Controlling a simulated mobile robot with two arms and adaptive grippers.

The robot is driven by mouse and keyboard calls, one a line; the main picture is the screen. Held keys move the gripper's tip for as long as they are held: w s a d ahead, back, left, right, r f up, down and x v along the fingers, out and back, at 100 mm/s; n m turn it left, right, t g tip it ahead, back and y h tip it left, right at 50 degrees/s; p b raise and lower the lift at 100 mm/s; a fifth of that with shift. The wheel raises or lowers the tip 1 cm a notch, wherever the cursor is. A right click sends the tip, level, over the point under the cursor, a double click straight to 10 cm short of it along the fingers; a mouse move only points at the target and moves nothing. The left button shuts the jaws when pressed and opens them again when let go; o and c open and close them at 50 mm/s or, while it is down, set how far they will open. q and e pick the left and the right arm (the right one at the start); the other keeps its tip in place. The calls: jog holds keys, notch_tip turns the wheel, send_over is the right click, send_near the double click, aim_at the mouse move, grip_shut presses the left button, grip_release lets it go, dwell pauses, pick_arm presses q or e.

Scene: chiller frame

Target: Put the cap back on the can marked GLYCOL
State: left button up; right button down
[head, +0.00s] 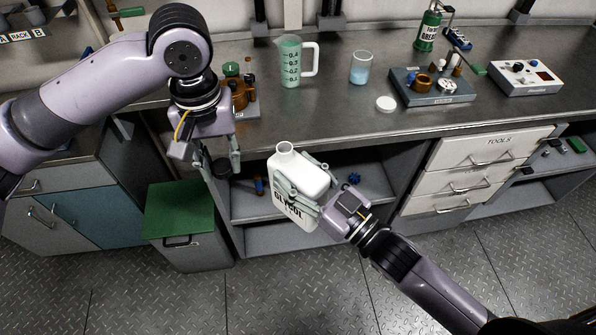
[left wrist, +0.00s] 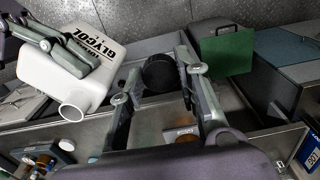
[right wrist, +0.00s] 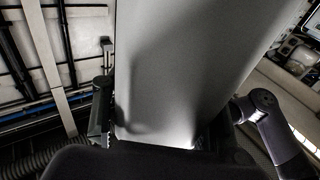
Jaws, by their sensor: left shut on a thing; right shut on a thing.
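The white can marked GLYCOL (head: 311,175) is held tilted in front of the bench, its neck open and bare at the top. My right gripper (head: 298,192) is shut across the can's body. In the right wrist view the can (right wrist: 170,70) fills the space between the fingers. My left gripper (head: 222,158) is shut on the black cap (head: 221,169), to the left of the can and apart from it. In the left wrist view the round cap (left wrist: 159,73) sits between the fingers, with the can's open neck (left wrist: 73,109) to the lower left.
The bench (head: 345,112) holds a measuring jug (head: 290,68), a beaker (head: 361,68) and a white round lid (head: 386,104). Below are an open shelf (head: 270,240), a green-topped bin (head: 179,211) and the TOOLS drawers (head: 484,161). The gap between cap and can is clear.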

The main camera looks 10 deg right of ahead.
pick_arm(q)
jog(key=w+d+r, duration=0.2)
jog(key=d+r, duration=0.6)
jog(key=d, duration=0.3)
jog(key=shift+r, duration=0.3)
jog(key=shift+s+f, duration=0.1)
jog(key=shift+d+f, duration=0.1)
jog(key=shift+f, duration=1.8)
jog(key=shift+f, duration=0.85)
jog(key=shift+f, duration=0.55)
